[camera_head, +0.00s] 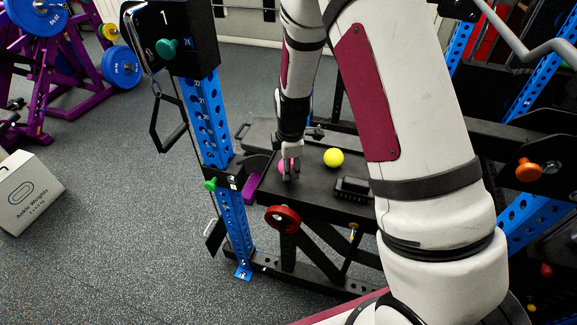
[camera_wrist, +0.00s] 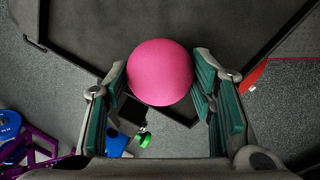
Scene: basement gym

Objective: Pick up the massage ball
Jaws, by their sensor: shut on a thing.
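A pink ball (camera_head: 281,164) is at the left part of the black platform (camera_head: 300,204), partly hidden by my fingers in the head view. In the wrist view the pink ball (camera_wrist: 160,73) sits between the two green-padded fingers of my gripper (camera_wrist: 161,66), which are shut on it. My gripper (camera_head: 289,172) also shows in the head view, pointing down at the platform. I cannot tell whether the ball touches the surface. A yellow ball (camera_head: 333,157) rests on the platform to the right of my gripper, apart from it.
A black ridged object (camera_head: 352,188) lies on the platform at the right. A blue rack upright (camera_head: 214,118) stands at the left, with a red ring-shaped part (camera_head: 282,218) in front. A white ankle weights box (camera_head: 28,190) is on the open floor at far left.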

